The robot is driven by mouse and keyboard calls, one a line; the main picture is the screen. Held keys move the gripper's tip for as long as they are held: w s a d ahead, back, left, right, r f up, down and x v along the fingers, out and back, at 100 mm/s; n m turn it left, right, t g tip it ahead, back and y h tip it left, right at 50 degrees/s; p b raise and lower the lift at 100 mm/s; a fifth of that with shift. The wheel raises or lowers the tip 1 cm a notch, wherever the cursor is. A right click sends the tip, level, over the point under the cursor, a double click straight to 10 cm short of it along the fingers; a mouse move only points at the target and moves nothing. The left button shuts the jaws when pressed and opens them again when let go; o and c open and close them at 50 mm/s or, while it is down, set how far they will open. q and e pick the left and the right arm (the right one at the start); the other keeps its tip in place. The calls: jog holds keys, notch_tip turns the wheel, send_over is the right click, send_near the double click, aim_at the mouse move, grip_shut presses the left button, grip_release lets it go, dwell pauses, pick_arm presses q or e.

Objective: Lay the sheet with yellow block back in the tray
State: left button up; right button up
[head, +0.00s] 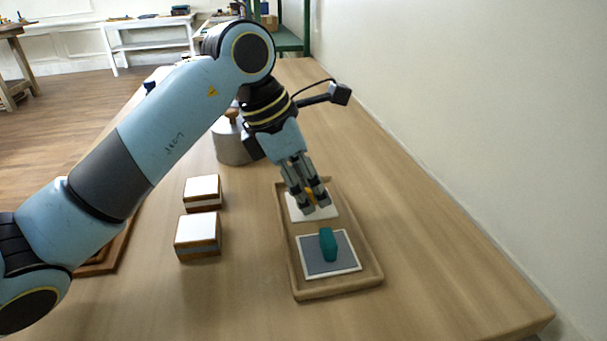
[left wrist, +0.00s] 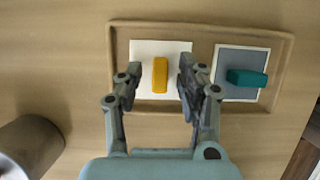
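The white sheet (head: 295,212) with the yellow block (head: 309,192) lies in the far half of the wooden tray (head: 335,290). In the left wrist view the yellow block (left wrist: 160,75) stands out on the white sheet (left wrist: 145,52), inside the tray's rim (left wrist: 200,27). My left gripper (head: 314,205) points down over this sheet and partly hides it. In the left wrist view my left gripper (left wrist: 161,88) is open, with a finger on either side of the block and visible gaps between. My right gripper is not in view.
A grey, white-edged sheet (head: 310,262) with a teal block (head: 328,244) lies in the tray's near half. Two white-topped boxes (head: 202,190) (head: 198,232) stand left of the tray. A metal pot (head: 230,145) stands behind. A wall runs along the right; the table's right side is clear.

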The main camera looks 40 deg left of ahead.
pick_arm(q)
jog(key=p+v, duration=0.1)
jog(key=v, duration=1.1)
jog(key=shift+w+r, duration=0.1)
